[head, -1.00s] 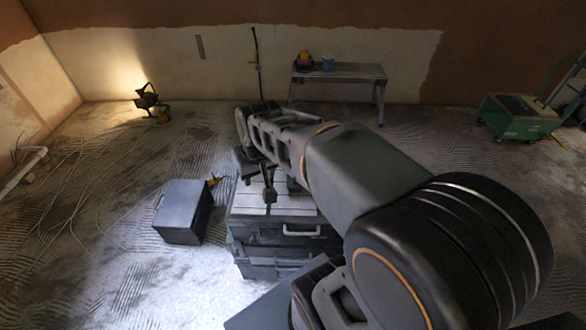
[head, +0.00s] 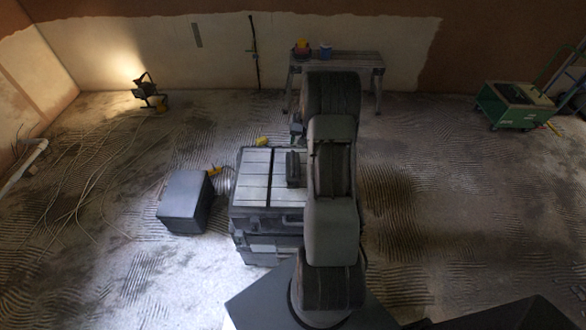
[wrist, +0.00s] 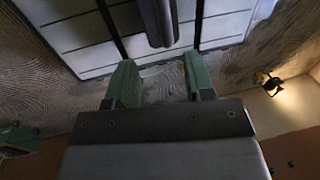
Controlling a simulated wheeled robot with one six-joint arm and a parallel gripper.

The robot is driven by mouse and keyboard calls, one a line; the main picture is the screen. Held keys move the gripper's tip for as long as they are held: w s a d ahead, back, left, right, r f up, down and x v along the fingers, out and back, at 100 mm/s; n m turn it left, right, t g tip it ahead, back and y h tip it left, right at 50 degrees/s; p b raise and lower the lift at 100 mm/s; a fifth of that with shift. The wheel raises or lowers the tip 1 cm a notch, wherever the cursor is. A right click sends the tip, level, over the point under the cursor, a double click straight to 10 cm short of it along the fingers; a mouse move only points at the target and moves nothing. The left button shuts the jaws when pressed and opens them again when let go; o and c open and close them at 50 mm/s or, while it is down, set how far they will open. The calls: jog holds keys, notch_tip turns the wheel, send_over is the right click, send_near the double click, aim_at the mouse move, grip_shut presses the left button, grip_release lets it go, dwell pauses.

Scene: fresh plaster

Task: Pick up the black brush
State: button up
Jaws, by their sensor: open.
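The black brush (head: 293,168) appears as a dark, narrow shape on the lid of the grey toolbox (head: 252,178), just left of my arm. In the wrist view the dark brush (wrist: 158,22) is at the top centre, cut off by the frame edge, between two dark grooves of the lid. My gripper (wrist: 158,62) is open, its two green fingers apart with nothing between them. The brush lies beyond the fingertips in that view, and no contact shows. In the head view my arm hides the gripper and the toolbox's right side.
Cables (head: 75,180) lie on the left floor. A bench (head: 350,64) and a work lamp (head: 148,92) stand behind; a green cart (head: 513,103) is at right.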

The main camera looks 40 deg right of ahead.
aim_at(293, 156)
jog(key=f, duration=0.3)
jog(key=a+f, duration=0.1)
jog(key=shift+w+f+p, duration=0.3)
jog(key=shift+f, duration=0.05)
jog(key=shift+w+a+f+p, duration=0.1)
jog(key=shift+a+f+p, duration=0.2)
jog(key=shift+f, duration=0.55)
jog(key=shift+w+a+f+p, duration=0.15)
jog(key=shift+f+p, duration=0.15)
jog(key=shift+f, duration=0.55)
jog(key=shift+w+a+f+p, duration=0.1)
jog(key=shift+a+f+p, duration=0.2)
jog(key=shift+f, duration=0.55)
jog(key=shift+d, duration=0.1)
jog(key=shift+c, duration=0.5)
grip_shut()
